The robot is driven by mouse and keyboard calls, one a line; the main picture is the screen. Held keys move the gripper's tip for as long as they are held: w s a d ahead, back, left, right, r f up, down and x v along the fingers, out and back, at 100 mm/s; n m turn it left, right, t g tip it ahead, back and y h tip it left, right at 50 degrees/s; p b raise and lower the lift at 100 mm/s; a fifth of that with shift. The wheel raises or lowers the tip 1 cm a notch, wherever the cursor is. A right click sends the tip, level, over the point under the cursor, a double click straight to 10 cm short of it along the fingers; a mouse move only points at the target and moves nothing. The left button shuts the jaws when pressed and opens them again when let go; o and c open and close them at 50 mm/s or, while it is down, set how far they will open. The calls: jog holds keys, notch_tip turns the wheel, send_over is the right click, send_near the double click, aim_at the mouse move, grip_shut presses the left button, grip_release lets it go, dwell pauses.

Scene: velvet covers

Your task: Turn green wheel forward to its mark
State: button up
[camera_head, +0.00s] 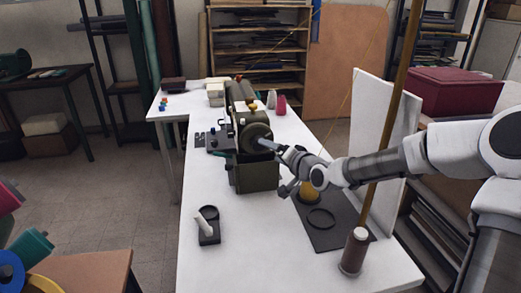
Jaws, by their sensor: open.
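The green wheel (256,132) is a dark olive-green disc on the near end of a green machine (257,176) on the white table. My arm reaches in from the right. My gripper (270,147) is at the wheel's lower right face, its tip over or very close to it; I cannot tell whether it touches. Its jaws are open, with nothing seen between them. The wheel's mark is too small to make out, and the gripper hides part of the wheel's face.
A dark mat (327,235) with a black ring and a yellow object (309,192) lies under my arm. A brown spool (355,252) and pole stand at the front right, beside a white upright panel (380,130). A small black holder (208,226) stands left. The table's front middle is clear.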

aim_at(259, 146)
jog(key=b+x, duration=0.1)
jog(key=x, duration=0.7)
jog(key=shift+c, duration=0.2)
jog(key=c, duration=1.3)
jog(key=shift+c, duration=0.2)
jog(key=n+h+b, duration=0.1)
jog(key=n+b, duration=0.2)
jog(key=shift+a+h, duration=0.15)
jog(key=shift+h, duration=0.25)
jog(key=n+h+b, duration=0.2)
jog(key=n+b, duration=0.2)
jog(key=b, duration=0.1)
jog(key=shift+s+a+h, duration=0.1)
jog(key=shift+h, duration=0.3)
jog(key=n+h, duration=0.1)
jog(key=n, duration=0.2)
jog(key=shift+r+t+h, duration=0.15)
jog(key=shift+t+h, duration=0.15)
jog(key=shift+h, duration=0.1)
jog(key=shift+n+t+h+p, duration=0.5)
jog(key=shift+n+h+p, duration=0.6)
jog(key=shift+n, duration=0.5)
